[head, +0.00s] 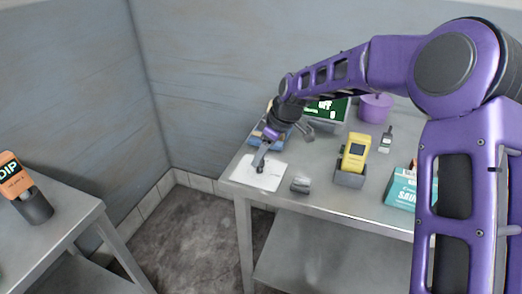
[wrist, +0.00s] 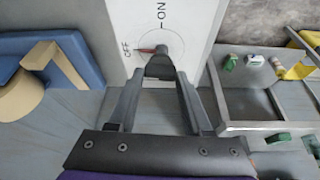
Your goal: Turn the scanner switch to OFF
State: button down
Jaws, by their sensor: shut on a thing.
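The scanner switch is a white plate (wrist: 187,18) with ON and OFF printed on it and a dark knob (wrist: 160,66) on a round dial. The plate (head: 245,178) lies flat on the table's left front part. My gripper (wrist: 158,80) is shut on the knob. A small red pointer by the knob points left, toward the OFF label. In the head view my gripper (head: 261,164) reaches down to the plate and hides most of the knob.
A yellow scanner (head: 356,151) stands in a grey holder on the steel table (head: 322,192). A small grey object (head: 300,185), a teal box (head: 401,190) and a purple pot (head: 376,107) are also there. A blue thing with tan parts (wrist: 72,55) lies left of the plate.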

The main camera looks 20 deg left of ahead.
jog(key=shift+n, duration=0.7)
jog(key=shift+c, duration=1.6)
grip_release()
jog(key=w+p+v, duration=0.1)
jog(key=v, duration=1.6)
jog(key=shift+r+p, duration=0.25)
jog(key=shift+p, duration=0.05)
jog(key=shift+s, duration=0.1)
